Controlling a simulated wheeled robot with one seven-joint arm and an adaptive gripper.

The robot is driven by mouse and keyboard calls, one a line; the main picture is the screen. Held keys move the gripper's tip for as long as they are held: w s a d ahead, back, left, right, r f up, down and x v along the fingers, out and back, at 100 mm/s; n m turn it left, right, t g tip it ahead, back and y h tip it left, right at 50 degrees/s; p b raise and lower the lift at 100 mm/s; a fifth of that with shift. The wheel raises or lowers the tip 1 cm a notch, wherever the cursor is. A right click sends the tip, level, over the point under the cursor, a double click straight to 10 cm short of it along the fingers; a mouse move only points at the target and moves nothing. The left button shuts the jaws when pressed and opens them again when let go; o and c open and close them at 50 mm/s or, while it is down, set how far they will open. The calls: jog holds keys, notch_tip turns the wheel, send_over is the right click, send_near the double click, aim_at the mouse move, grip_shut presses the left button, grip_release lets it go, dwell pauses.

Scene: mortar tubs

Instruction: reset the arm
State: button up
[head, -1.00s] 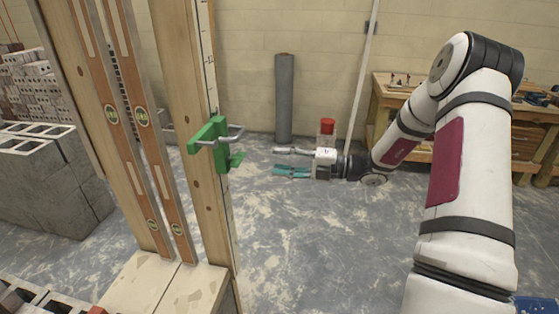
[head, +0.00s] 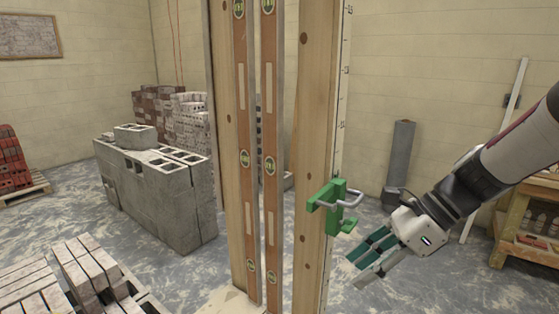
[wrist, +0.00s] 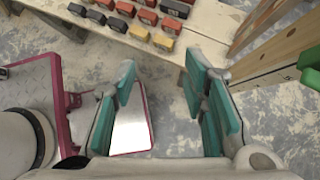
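My gripper (head: 365,270) is at the right of the head view, with its teal fingers pointing down and to the left. In the wrist view my gripper (wrist: 162,85) is open, with a wide gap between its fingers and nothing held. My arm comes in from the right edge of the head view, bent down toward the floor. The gripper is just right of and below a green bracket (head: 330,208) on a wooden post; I cannot tell whether they are close in depth.
Wooden posts (head: 315,130) with two spirit levels (head: 269,190) stand mid-view. Grey blocks (head: 160,190) and pavers (head: 85,270) are at left, a grey roll (head: 398,160) and workbench (head: 525,225) at right. The wrist view shows several small bricks (wrist: 140,30) on a wooden surface below.

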jog(key=s+d+r+n+t+h, duration=0.2)
jog(key=s+r+n+h, duration=0.1)
jog(key=s+n, duration=0.4)
jog(key=s+d+r+n+t+h, duration=0.2)
jog(key=s+r+n+h, duration=0.2)
jog(key=n, duration=0.9)
jog(key=shift+s+r+n+t+h, duration=0.15)
jog(key=shift+s+n+t+h, duration=0.25)
jog(key=shift+s, duration=1.2)
